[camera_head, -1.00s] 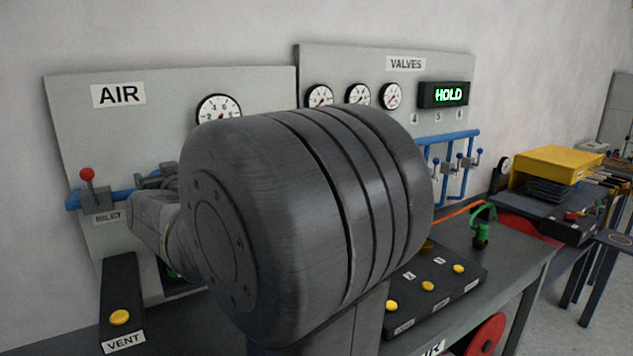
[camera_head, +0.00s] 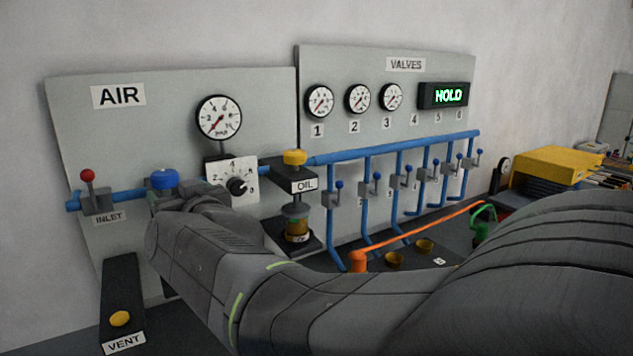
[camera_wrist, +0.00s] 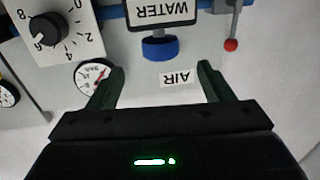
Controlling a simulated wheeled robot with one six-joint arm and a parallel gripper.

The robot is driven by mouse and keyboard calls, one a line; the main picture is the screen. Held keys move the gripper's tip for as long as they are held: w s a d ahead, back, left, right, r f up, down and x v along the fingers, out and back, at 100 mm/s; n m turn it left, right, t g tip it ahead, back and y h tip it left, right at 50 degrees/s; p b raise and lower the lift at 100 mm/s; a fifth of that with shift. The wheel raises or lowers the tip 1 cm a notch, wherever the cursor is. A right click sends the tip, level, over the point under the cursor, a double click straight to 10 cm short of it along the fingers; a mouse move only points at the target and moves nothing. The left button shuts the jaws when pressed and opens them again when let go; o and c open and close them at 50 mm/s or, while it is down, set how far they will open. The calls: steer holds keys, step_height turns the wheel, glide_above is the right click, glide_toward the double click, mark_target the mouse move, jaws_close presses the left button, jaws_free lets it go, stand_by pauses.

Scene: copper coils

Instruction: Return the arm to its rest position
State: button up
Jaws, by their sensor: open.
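My gripper (camera_wrist: 161,80) shows in the wrist view with its two dark green fingers spread apart and nothing between them. Beyond the fingers are the AIR label (camera_wrist: 178,78), a gauge (camera_wrist: 91,76), a blue cap (camera_wrist: 160,48) under a WATER plate (camera_wrist: 161,12), and a red-knobbed lever (camera_wrist: 231,44). In the head view my arm reaches from the lower right toward the AIR panel (camera_head: 130,85). My gripper is hidden behind the arm there.
The wall above the panels is clear.

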mark_target(163, 176)
steer(key=x, duration=1.2)
steer(key=shift+f+b, duration=0.15)
steer(key=shift+b, duration=0.25)
steer(key=shift+d, duration=0.2)
steer(key=shift+a+r+n+g+y+p, duration=0.1)
steer(key=shift+r+n+g+y+p, duration=0.2)
steer(key=shift+n+g+y, duration=0.15)
